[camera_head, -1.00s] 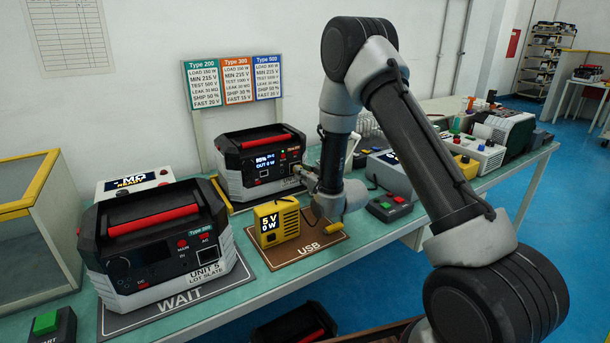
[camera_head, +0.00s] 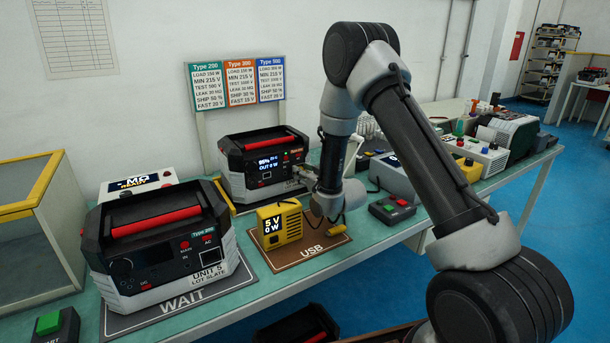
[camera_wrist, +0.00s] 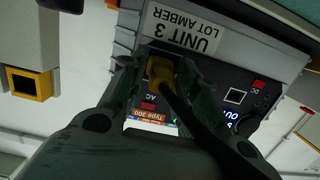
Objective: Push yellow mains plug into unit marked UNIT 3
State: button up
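The unit marked UNIT 3, LOT AMBER (camera_wrist: 225,38) appears upside down in the wrist view, with its dark front panel facing my gripper. In the head view it is the black and grey Type 300 unit (camera_head: 237,185) with a red handle and lit display. My gripper (camera_wrist: 163,78) is shut on the yellow mains plug (camera_wrist: 160,70), whose black cable runs down to the right. The plug is at the panel beside the AC label, covering the socket area. I cannot tell whether it is seated. In the head view my gripper (camera_head: 308,176) is at the unit's right front.
A yellow 5 V box (camera_head: 290,226) stands on the USB mat (camera_head: 315,252) in front. UNIT 5 (camera_head: 205,262) sits on the WAIT mat at left.

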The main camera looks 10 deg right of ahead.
jog(key=shift+o, duration=0.4)
jog(key=v, duration=1.1)
jog(key=s+d+r+m+g+h, duration=0.1)
jog(key=s+d+r+g+h, duration=0.15)
jog(key=s+d+r, duration=0.35)
jog(key=s+d+r+m+g+h, duration=0.1)
jog(key=s+d+r+g+h, duration=0.15)
jog(key=r, duration=0.55)
jog(key=s+d+r+g, duration=0.2)
jog(key=s+r+g, duration=0.1)
jog(key=s, duration=1.1)
jog(key=s+d+r+m+g, duration=0.1)
jog(key=s+d+r+g, duration=0.1)
jog(key=s, duration=1.2)
jog(key=shift+r+m+g, duration=0.3)
jog(key=shift+r+g, duration=0.2)
jog(key=shift+g, duration=0.1)
